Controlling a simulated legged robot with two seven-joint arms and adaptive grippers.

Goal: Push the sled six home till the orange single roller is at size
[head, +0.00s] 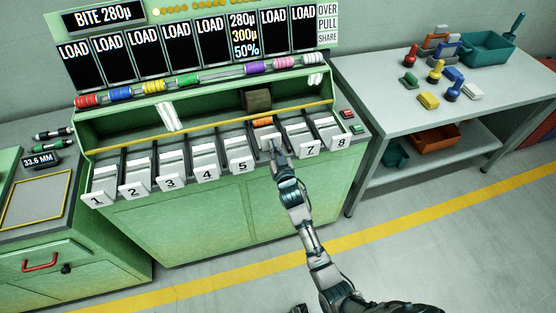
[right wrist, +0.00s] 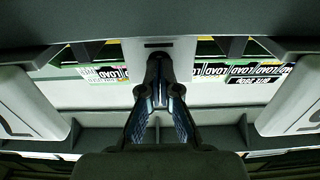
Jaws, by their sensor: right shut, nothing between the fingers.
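Sled six (head: 266,140) is the pale sled between sleds 5 and 7, set deeper into the green machine than its neighbours. An orange roller (head: 262,122) lies just behind it. My right gripper (head: 276,148) is shut and empty at the front of sled six, hiding its number. In the right wrist view, the shut fingertips (right wrist: 160,82) point at the sled's pale front (right wrist: 160,47); I cannot tell whether they touch. The display above this lane (head: 245,34) reads 280µ, 300µ, 50%. My left gripper is not in view.
Sled 5 (head: 240,165) and sled 7 (head: 309,148) stand out on either side of my gripper. The other displays read LOAD. A sign (head: 103,17) reads BITE 280µ. A grey table (head: 380,90) with coloured parts stands at the right.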

